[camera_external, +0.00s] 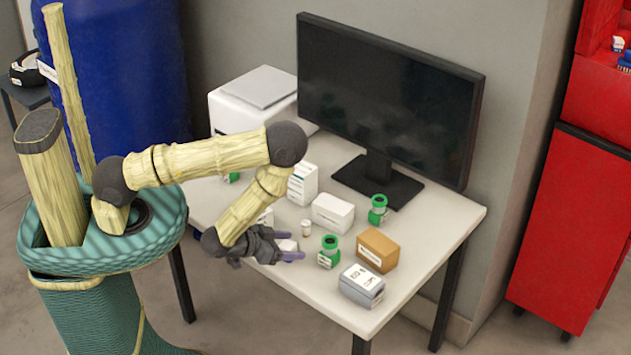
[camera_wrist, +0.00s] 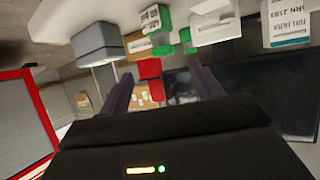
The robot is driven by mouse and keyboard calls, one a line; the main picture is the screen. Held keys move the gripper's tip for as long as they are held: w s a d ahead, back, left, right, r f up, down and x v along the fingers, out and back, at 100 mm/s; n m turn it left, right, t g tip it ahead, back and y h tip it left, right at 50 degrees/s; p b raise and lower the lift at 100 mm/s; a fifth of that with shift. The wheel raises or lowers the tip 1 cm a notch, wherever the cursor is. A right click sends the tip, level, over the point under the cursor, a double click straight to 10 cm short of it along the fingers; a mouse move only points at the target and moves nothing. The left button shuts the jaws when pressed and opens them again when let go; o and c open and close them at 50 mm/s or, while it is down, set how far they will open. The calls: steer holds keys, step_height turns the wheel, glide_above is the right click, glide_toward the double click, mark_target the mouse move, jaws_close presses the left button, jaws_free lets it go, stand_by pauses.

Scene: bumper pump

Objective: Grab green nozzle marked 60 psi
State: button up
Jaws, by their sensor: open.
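In the external view, a green nozzle (camera_external: 329,252) with a white label stands near the front of the white table (camera_external: 340,306). A second green nozzle (camera_external: 378,210) stands farther back, by the monitor's base. A bit of green (camera_external: 233,177) shows behind my arm at the left. The label prints are too small to read, so I cannot tell which is 60 psi. My gripper (camera_external: 292,246) is open, left of the front nozzle and apart from it. In the wrist view, my open fingers (camera_wrist: 160,88) have nothing between them; a green nozzle with a white label (camera_wrist: 154,18) shows upside down near the top.
A brown box (camera_external: 378,250) and a grey box (camera_external: 362,285) stand right of the front nozzle. White boxes (camera_external: 333,213) (camera_external: 303,184) and a small bottle (camera_external: 306,228) stand behind my gripper. A monitor (camera_external: 385,95) stands at the back. The table's front edge is mostly clear.

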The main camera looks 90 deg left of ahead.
mark_target(324, 248)
steer(key=b+x, duration=0.6)
steer(key=shift+s, duration=0.1)
steer(key=b, duration=0.2)
steer(key=w+b, duration=0.1)
steer(key=b, duration=0.2)
steer(key=shift+a+f, duration=0.2)
steer(key=shift+f, duration=0.1)
steer(key=shift+w+b, duration=0.15)
steer(key=shift+b, duration=0.4)
steer(key=b, duration=0.4)
steer(key=shift+w+a+f, duration=0.15)
steer(key=shift+w+f, duration=0.05)
steer(key=shift+f, duration=0.05)
steer(key=shift+w+a+f+b, duration=0.1)
steer(key=shift+w+b, duration=0.15)
steer(key=shift+b, duration=0.15)
steer(key=shift+w+a+f+b, duration=0.25)
steer(key=shift+w+f+b, duration=0.05)
steer(key=shift+w+b, duration=0.35)
steer(key=shift+w+a+r, duration=0.1)
steer(key=shift+w, duration=0.05)
